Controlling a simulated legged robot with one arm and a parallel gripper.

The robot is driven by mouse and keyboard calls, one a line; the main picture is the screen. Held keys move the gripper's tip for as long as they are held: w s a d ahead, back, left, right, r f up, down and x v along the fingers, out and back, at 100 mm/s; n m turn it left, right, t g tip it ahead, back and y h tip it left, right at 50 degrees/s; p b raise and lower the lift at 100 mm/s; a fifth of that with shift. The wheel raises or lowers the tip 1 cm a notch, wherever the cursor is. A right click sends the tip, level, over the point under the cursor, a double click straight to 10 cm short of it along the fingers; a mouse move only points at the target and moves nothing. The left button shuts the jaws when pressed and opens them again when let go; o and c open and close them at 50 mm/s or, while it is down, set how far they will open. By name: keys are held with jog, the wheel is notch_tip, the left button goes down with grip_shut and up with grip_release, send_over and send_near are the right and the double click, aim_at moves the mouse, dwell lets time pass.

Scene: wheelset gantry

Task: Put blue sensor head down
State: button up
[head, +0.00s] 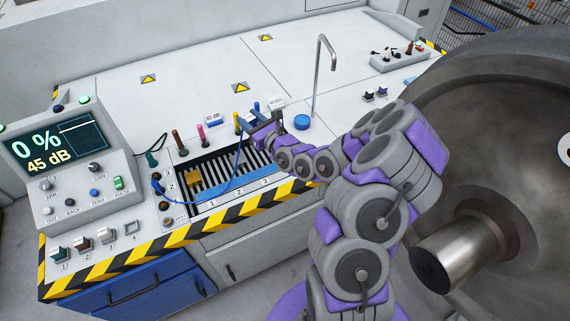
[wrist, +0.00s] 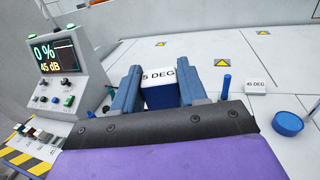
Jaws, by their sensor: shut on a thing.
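My gripper (head: 262,124) is over the back edge of the slotted rack on the bench. In the wrist view, its two blue-grey fingers (wrist: 172,92) are shut on the blue sensor head (wrist: 161,96). This is a blue block with a white face on which "5 DEG" can be read; the left finger may hide part of the label. In the head view the sensor head is mostly hidden by my gripper. A blue cable (head: 222,191) runs from the left of the rack up toward my gripper. Whether the sensor head touches the bench cannot be told.
The slotted rack (head: 203,174) has several coloured handles behind it. A blue handle (wrist: 226,86), a white "45 DEG" block (wrist: 257,87) and a blue round pot (head: 302,122) stand nearby. The console (head: 70,160) reads 0 % and 45 dB. A bent metal pipe (head: 318,75) rises behind the pot.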

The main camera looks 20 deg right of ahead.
jog(key=s+d+f+n+g+y+b, duration=0.1)
jog(key=s+f, duration=0.3)
jog(key=f, duration=0.7)
jog(key=s+d+f+n+y+b, duration=0.1)
jog(key=s+f, duration=0.4)
jog(key=f, duration=0.6)
jog(key=w+d+b, duration=0.1)
jog(key=w+d, duration=0.2)
jog(key=w+d+f+b, duration=0.1)
jog(key=w+d, duration=0.2)
jog(key=w, duration=0.1)
jog(key=w+d+f, duration=0.1)
jog(key=w+d, duration=0.2)
jog(key=d, duration=0.1)
jog(key=shift+w+b, duration=0.35)
jog(key=shift+b, duration=0.05)
jog(key=shift+w+d+r, duration=0.15)
jog(key=shift+w+d, duration=0.2)
jog(key=shift+w, duration=0.2)
jog(key=f, duration=0.1)
jog(key=f+b, duration=0.1)
jog(key=f, duration=0.1)
jog(key=shift+d+f, duration=0.35)
jog(key=shift+f, duration=0.05)
jog(key=shift+r, duration=0.1)
jog(key=o, duration=1.2)
jog(key=shift+a, duration=0.15)
